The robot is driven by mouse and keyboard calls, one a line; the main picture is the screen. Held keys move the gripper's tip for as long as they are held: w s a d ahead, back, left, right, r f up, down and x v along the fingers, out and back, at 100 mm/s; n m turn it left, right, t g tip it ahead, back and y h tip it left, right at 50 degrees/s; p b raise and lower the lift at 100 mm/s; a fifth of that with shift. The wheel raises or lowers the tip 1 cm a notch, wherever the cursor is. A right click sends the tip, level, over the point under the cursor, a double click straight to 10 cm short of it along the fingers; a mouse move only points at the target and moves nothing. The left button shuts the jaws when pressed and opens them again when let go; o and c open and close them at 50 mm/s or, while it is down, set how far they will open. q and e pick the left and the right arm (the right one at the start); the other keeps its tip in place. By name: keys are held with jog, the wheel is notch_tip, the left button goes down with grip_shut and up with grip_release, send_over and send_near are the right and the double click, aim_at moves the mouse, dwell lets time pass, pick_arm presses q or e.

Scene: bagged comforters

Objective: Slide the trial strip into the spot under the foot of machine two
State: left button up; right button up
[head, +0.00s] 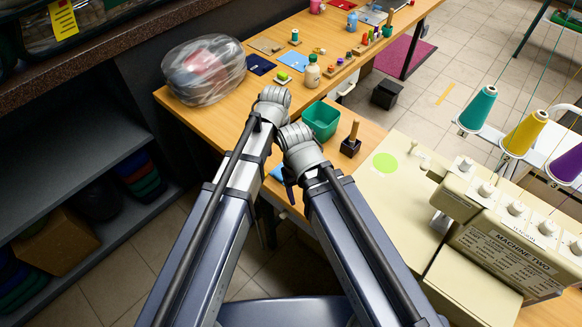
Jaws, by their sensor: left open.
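Machine two (505,245), a cream machine with a name label and a row of tension knobs, stands at the right. Its foot cannot be made out clearly. I cannot pick out the trial strip. A blue flat piece (279,173) shows partly behind my arms, and I cannot tell what it is. My left gripper (289,182) is mostly hidden among my arm links, left of the machine and apart from it. It is open, and no held thing shows. My right gripper is not visible behind my right arm.
A green bin (321,119) and a dark block with a wooden handle (351,143) stand beyond my arms. A bagged bundle (203,70) lies on the wooden table (182,112). Thread cones (477,107) stand above the machine.

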aim_at(280, 175)
pick_arm(q)
jog(key=shift+s+f+b, duration=0.15)
jog(key=shift+f+b, duration=3.8)
jog(key=shift+f, duration=0.05)
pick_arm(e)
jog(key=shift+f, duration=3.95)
pick_arm(q)
jog(key=shift+r, duration=0.1)
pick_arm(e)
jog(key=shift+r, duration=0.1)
pick_arm(q)
grip_shut()
jog(key=shift+r, duration=0.1)
notch_tip(280, 175, up, 10)
jog(key=p, duration=1)
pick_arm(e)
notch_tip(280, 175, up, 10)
